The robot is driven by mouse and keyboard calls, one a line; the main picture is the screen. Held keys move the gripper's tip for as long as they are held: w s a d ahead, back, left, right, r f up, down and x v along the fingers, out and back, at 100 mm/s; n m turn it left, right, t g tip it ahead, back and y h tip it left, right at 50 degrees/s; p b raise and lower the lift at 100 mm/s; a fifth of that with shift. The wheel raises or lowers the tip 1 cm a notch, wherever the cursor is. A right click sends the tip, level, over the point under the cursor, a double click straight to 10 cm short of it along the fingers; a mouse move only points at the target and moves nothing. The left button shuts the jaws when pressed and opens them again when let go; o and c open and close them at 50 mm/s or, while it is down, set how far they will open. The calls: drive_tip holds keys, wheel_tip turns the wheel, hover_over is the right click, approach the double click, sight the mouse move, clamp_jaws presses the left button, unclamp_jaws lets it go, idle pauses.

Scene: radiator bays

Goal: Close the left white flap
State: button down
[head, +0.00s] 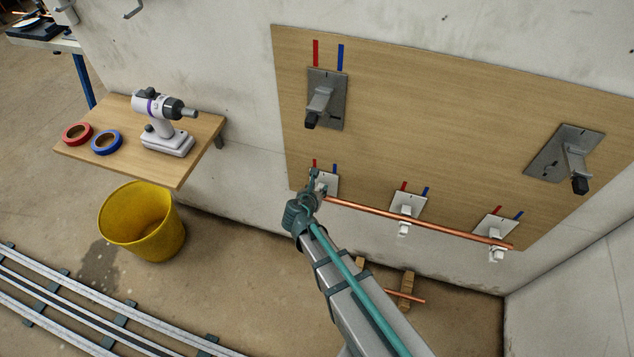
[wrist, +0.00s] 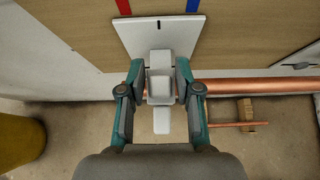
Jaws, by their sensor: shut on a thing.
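The left white flap (wrist: 161,86) belongs to a white clip on a white plate (wrist: 160,38) with red and blue marks above it. The plate also shows in the head view (head: 330,183), partly behind my gripper (head: 313,187). In the wrist view my gripper (wrist: 160,93) has a finger on each side of the flap and is shut on it. A pale tab (wrist: 163,121) hangs below, between the fingers. The copper pipe (head: 370,210) runs right from this clip. I cannot tell how far the flap is closed over it.
A middle clip (head: 404,228) and a right clip (head: 497,253) sit along the pipe. Two grey lever brackets (head: 320,100) (head: 573,160) are on the wooden board (head: 450,120). A shelf (head: 75,150) with a drill (head: 165,125) and tapes, and a yellow bucket (head: 140,225), are left.

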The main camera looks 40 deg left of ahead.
drive_tip(key=shift+w+a+r+g+p, duration=0.15)
drive_tip(key=shift+g+p, duration=0.25)
drive_tip(key=shift+p, duration=1.3)
drive_tip(key=shift+w+r+g+p, duration=0.1)
drive_tip(key=shift+w+g+p, duration=0.25)
drive_tip(key=shift+p, duration=1.35)
drive_tip(key=shift+s+f+g+h+p, duration=0.1)
drive_tip(key=shift+f+g+h+p, duration=0.25)
drive_tip(key=shift+p, duration=0.3)
drive_tip(key=c, duration=1)
unclamp_jaws()
drive_tip(key=v, duration=1.2)
drive_tip(key=shift+f, duration=0.1)
